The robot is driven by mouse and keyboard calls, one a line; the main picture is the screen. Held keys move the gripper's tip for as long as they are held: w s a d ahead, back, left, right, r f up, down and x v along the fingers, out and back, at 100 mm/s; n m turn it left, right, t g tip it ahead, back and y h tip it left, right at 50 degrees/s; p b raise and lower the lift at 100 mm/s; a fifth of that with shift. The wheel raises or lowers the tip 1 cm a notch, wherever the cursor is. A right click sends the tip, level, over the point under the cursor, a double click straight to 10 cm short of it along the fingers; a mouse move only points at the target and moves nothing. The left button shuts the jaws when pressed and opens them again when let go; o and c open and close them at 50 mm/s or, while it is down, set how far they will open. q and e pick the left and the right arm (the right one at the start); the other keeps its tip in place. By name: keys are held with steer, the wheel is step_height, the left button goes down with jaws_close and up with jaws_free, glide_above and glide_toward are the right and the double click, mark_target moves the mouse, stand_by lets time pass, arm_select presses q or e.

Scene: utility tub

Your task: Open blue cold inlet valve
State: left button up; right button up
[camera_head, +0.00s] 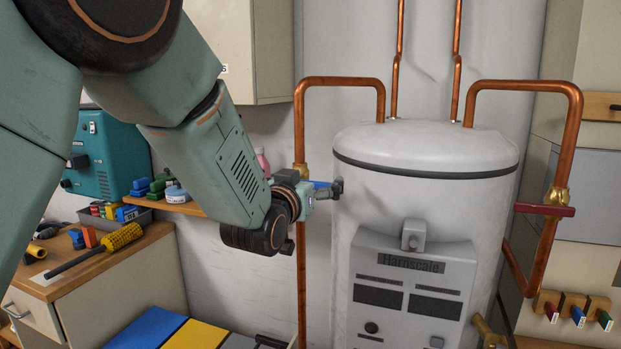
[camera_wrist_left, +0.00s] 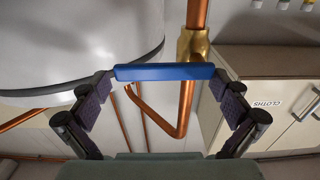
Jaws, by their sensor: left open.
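The blue cold inlet valve handle (camera_head: 322,184) is on the copper pipe left of the white tank (camera_head: 425,150), and is partly hidden by my left gripper (camera_head: 326,191). In the left wrist view the blue handle (camera_wrist_left: 164,72) lies crosswise to the pipe. Its brass valve body (camera_wrist_left: 193,46) is just behind it. My left gripper (camera_wrist_left: 162,82) is open, with one finger near each end of the handle. I cannot tell whether the fingertips touch it. My right gripper is in neither view.
A red-handled valve (camera_head: 545,210) is on the pipe right of the tank. A wooden bench (camera_head: 110,255) with tools and a teal box (camera_head: 108,155) stand at left. A cabinet (camera_head: 250,50) hangs behind my left arm.

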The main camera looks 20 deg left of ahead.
arm_select(q)
steer(key=shift+a, duration=0.25)
steer(key=shift+w+a+f, duration=0.15)
steer(key=shift+w+f, duration=0.1)
steer(key=shift+w, duration=0.05)
steer(key=shift+c, duration=1)
steer(key=shift+d, duration=0.25)
steer(key=c, duration=0.3)
steer(key=shift+a+r, duration=0.1)
steer(key=shift+r, duration=0.05)
steer(key=c, duration=0.9)
